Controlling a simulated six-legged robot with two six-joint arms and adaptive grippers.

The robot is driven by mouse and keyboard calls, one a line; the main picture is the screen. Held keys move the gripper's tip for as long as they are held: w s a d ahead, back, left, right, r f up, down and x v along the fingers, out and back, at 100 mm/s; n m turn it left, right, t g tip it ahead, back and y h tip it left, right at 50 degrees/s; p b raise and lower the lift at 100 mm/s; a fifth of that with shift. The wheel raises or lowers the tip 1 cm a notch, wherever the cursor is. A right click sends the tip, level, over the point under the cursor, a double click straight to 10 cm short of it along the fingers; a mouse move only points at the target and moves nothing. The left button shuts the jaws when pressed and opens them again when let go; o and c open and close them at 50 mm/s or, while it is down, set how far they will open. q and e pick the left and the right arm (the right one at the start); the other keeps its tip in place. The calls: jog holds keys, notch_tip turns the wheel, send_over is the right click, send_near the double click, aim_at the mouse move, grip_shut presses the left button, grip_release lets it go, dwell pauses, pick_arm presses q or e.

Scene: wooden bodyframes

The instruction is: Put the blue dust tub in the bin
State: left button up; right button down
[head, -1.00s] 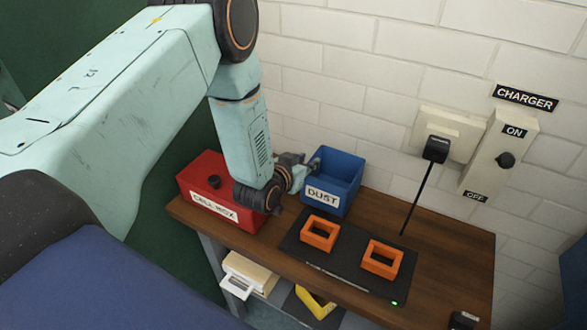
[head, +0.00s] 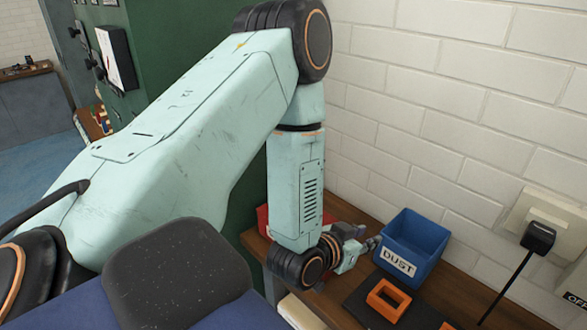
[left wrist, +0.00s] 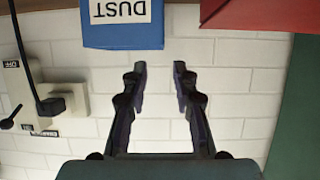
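The blue dust tub (head: 428,238), an open box with a white DUST label, stands upright on the wooden bench against the brick wall. In the left wrist view, which looks upside down, the tub (left wrist: 122,35) is at the top, left of the fingers. My left gripper (head: 372,243) is just left of the tub in the head view; whether it touches the tub I cannot tell. In the left wrist view its two fingers (left wrist: 159,68) are spread with nothing between them. My right gripper is not in view. I see no bin.
A red box (head: 263,218) is mostly hidden behind my left arm; it also shows in the left wrist view (left wrist: 265,12). An orange frame (head: 388,299) lies on a black mat in front of the tub. A charger plug and cable (head: 538,238) are on the wall at right.

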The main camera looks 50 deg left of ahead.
aim_at(335, 322)
pick_arm(q)
jog(key=s+f+g, duration=0.1)
jog(key=s+f, duration=0.1)
jog(key=s+d+f+g, duration=0.1)
jog(key=s+f, duration=0.2)
jog(key=s+d+f+g, duration=0.1)
jog(key=s+f+g, duration=0.1)
jog(key=f, duration=0.1)
jog(key=shift+s+d+h, duration=0.2)
jog(key=shift+s+h, duration=0.1)
jog(key=s+f+g, duration=0.1)
jog(key=s, duration=0.1)
jog(key=s+f+g, duration=0.1)
jog(key=s, duration=0.1)
jog(key=s+d+f+g, duration=0.1)
jog(key=s+f, duration=0.1)
jog(key=shift+o, duration=0.3)
jog(key=s+f+g, duration=0.2)
jog(key=s+g, duration=0.1)
jog(key=s, duration=0.5)
jog(key=s+d+f+g, duration=0.1)
jog(key=s+f+g, duration=0.1)
jog(key=s, duration=0.6)
jog(key=shift+g+y, duration=0.4)
jog(key=shift+g, duration=0.1)
jog(key=shift+s+a, duration=0.15)
jog(key=shift+s, duration=0.1)
